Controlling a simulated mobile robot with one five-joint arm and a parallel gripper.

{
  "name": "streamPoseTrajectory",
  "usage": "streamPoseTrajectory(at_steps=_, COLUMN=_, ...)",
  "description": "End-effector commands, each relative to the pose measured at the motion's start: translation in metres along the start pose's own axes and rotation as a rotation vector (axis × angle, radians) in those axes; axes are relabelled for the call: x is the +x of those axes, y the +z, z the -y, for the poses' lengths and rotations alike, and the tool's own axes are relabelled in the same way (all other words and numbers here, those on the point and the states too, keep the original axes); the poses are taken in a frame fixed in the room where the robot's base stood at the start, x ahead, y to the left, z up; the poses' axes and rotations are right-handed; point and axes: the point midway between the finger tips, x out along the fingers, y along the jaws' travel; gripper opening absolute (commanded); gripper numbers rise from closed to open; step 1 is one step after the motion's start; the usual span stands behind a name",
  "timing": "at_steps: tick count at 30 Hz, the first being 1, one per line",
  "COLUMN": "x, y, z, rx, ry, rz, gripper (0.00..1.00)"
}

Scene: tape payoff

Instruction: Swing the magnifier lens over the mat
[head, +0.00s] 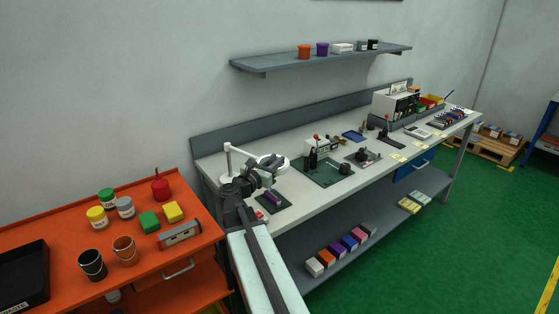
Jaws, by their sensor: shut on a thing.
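The magnifier has a white post and arm (240,151) at the near left end of the grey bench. Its round white lens head (276,160) is low over the bench top, partly hidden behind my arm. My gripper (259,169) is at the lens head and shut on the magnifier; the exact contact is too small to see. A dark green mat (326,182) lies to the right, with a black device on it. A smaller dark mat (284,205) with a purple block (272,198) lies nearer, below the lens head.
An orange cart (205,232) with tins, blocks and cups stands at the left. A wall shelf (320,60) hangs above the bench. Several tools and boxes fill the bench's far end.

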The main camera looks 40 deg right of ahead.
Motion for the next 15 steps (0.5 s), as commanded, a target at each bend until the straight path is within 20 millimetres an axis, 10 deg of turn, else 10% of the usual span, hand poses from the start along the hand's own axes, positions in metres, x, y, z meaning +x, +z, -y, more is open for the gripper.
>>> streamPoseTrajectory(at_steps=2, x=-0.0019, y=-0.0012, z=-0.0019, rx=0.003, ry=0.006, rz=-0.003, gripper=0.00)
streamPoseTrajectory(at_steps=3, x=-0.0016, y=-0.0012, z=-0.0016, rx=0.003, ry=0.006, rz=-0.003, gripper=0.24)
streamPoseTrajectory(at_steps=5, x=-0.0012, y=-0.0012, z=-0.0011, rx=0.003, ry=0.004, rz=-0.003, gripper=0.41)
streamPoseTrajectory(at_steps=15, x=-0.0006, y=-0.0007, z=0.0024, rx=0.001, ry=-0.002, rz=-0.002, gripper=0.42)
